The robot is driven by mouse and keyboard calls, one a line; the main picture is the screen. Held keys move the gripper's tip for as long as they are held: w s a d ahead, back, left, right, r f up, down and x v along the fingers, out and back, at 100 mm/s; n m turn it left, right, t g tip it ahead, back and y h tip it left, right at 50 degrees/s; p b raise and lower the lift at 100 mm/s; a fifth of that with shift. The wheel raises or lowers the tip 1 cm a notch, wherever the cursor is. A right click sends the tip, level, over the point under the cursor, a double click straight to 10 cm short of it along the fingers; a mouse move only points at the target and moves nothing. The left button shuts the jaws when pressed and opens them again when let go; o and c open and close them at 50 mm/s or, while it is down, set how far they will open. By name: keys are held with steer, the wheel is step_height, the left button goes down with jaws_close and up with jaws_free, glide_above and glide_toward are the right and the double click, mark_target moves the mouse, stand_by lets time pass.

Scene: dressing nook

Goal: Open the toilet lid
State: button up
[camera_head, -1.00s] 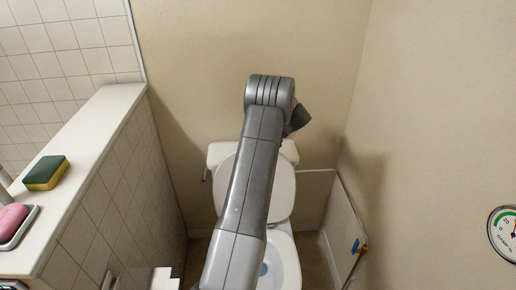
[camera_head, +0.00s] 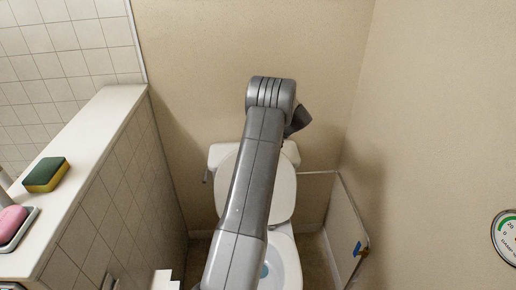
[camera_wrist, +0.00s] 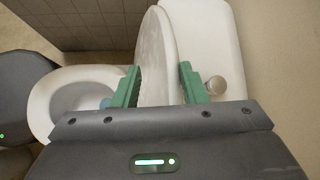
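The toilet lid (camera_head: 284,192) stands raised, leaning back toward the tank (camera_head: 290,151) in the head view. The open bowl (camera_head: 287,257) shows below it, partly behind my arm. In the wrist view the white lid (camera_wrist: 157,55) stands nearly edge-on between the two green fingers of my gripper (camera_wrist: 160,85). The fingers are spread, one on each side of the lid; whether they touch it is hard to tell. The seat and bowl (camera_wrist: 75,75) are on the left, the tank (camera_wrist: 215,40) on the right. My gripper's fingers are hidden in the head view.
A tiled half wall (camera_head: 105,205) runs along the left, with a sponge (camera_head: 46,174) and pink soap (camera_head: 10,222) on top. A low panel (camera_head: 346,225) stands right of the toilet. A round gauge (camera_head: 508,236) hangs on the right wall.

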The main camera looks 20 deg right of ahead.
steer(key=b+v, duration=0.2)
steer(key=v, duration=1.1)
steer(key=shift+d+r, duration=0.2)
steer(key=shift+d, duration=0.1)
steer(key=shift+s+a, duration=0.1)
steer(key=p+x, duration=0.1)
steer(key=x, duration=1)
steer(key=shift+a+f+p, duration=0.2)
steer(key=shift+f+p, duration=0.05)
steer(key=shift+p, duration=0.1)
steer(key=shift+a, duration=0.1)
